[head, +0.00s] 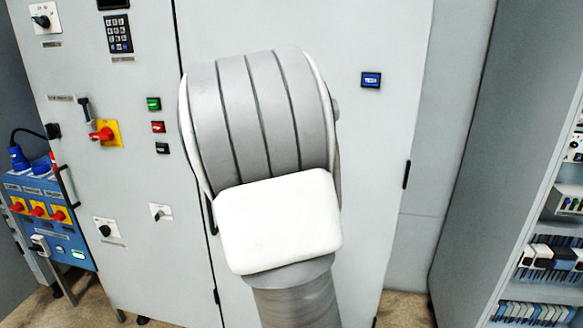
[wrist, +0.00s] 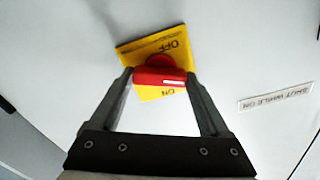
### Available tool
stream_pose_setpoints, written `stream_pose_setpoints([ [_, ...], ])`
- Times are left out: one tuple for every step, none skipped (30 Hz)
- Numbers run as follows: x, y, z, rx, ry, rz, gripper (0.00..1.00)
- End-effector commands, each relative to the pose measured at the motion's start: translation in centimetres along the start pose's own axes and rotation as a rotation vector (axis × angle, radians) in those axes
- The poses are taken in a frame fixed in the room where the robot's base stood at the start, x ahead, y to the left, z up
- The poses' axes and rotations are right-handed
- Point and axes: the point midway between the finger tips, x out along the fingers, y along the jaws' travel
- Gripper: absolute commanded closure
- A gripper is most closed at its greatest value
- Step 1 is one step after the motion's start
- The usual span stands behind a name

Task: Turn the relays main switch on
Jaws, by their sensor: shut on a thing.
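The switch in my gripper is a red rotary handle (wrist: 165,61) on a yellow plate (wrist: 128,53), seen in the wrist view. The plate carries the word OFF above the handle and ON below it, both upside down in this view. The handle's grip bar lies nearly level in the picture, with a white mark on its right part. My gripper (wrist: 160,78) is shut on this bar, one finger at each end. In the head view my arm hides the gripper and this switch.
A pale cabinet (head: 386,150) fills the wall, with another red switch on a yellow plate (head: 104,133) at left. A blue socket box (head: 50,222) stands far left. An open rack (head: 540,220) stands at right. A label (wrist: 276,96) is beside the gripped switch.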

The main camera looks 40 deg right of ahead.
Motion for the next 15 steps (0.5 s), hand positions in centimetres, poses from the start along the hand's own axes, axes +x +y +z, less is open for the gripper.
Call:
stream_pose_setpoints([
  [0.02,0.37,0.55,0.051,0.005,0.0,0.76],
  [0.01,0.36,0.55,0.08,0.005,-0.001,0.76],
  [0.0,0.35,0.58,0.116,0.004,-0.001,0.76],
  [0.0,0.35,0.55,0.146,0.004,-0.001,0.76],
  [0.01,0.35,0.53,0.175,0.005,-0.001,0.76],
  [0.01,0.35,0.54,0.212,0.004,-0.001,0.76],
  [0.0,0.36,0.54,0.241,0.003,-0.001,0.76],
  [0.01,0.39,0.54,0.268,0.004,-0.001,0.76],
  [0.01,0.39,0.53,0.307,0.004,0.0,0.76],
  [0.01,0.35,0.51,0.335,0.004,-0.001,0.76],
  [0.0,0.33,0.52,0.364,0.003,-0.002,0.76],
  [0.0,0.37,0.54,0.401,0.003,-0.001,0.76],
  [0.01,0.4,0.53,0.43,0.004,-0.001,0.76],
  [0.01,0.4,0.5,0.458,0.003,-0.001,0.76],
  [0.01,0.38,0.47,0.497,0.004,-0.001,0.76],
])
